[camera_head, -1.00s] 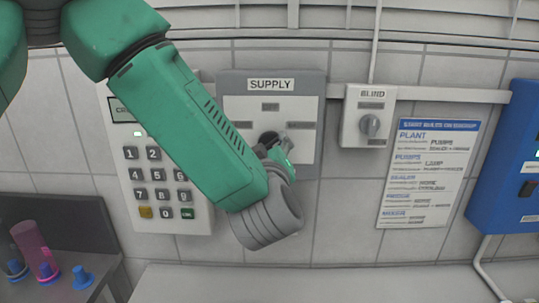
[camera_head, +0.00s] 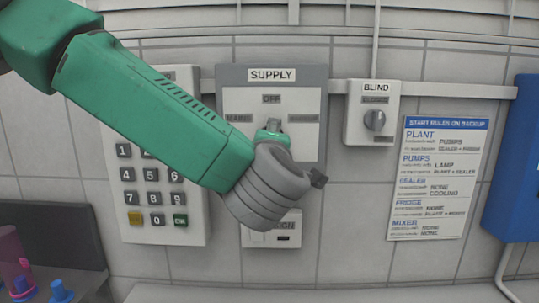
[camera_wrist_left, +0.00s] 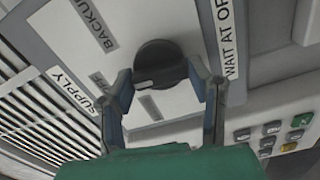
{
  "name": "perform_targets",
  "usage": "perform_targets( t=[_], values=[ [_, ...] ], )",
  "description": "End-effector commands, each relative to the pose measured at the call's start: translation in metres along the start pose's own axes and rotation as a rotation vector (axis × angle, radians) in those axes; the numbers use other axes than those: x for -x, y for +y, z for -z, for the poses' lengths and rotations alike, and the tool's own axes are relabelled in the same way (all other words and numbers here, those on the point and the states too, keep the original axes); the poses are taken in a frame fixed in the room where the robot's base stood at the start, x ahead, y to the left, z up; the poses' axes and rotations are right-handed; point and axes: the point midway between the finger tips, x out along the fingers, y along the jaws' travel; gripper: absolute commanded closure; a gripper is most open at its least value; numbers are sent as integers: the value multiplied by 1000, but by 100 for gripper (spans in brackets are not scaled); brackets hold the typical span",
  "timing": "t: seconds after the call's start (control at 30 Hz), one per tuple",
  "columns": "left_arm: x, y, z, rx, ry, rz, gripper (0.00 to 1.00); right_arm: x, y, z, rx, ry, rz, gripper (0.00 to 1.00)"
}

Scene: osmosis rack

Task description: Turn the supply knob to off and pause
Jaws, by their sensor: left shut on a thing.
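The supply knob (camera_wrist_left: 162,60) is black and round with a white mark. In the left wrist view it sits between the two fingers of my left gripper (camera_wrist_left: 160,82), which is shut on it. The white mark lies on the knob's lower-left side, between two small labels. In the head view my left gripper (camera_head: 271,133) is at the supply panel (camera_head: 232,78), below the OFF label (camera_head: 271,99); my wrist hides the knob there. The BACKUP label (camera_wrist_left: 90,28) shows in the left wrist view. My right gripper is not in view.
A keypad (camera_head: 127,220) hangs left of the panel, partly behind my forearm. A blue box (camera_head: 515,160) is at the right edge. Pink and blue items (camera_head: 58,292) stand lower left.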

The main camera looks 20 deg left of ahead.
Motion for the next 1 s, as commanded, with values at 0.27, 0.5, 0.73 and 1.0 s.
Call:
perform_targets(
  t=[0.27,0.5,0.73,1.0],
  values=[
    [-3,3,2,80,6,-8,83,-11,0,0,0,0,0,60],
    [-3,5,2,91,7,-8,83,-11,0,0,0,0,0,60],
    [-3,5,2,90,7,-9,83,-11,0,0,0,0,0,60],
    [-1,3,2,87,5,-6,33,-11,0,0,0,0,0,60]
  ],
)
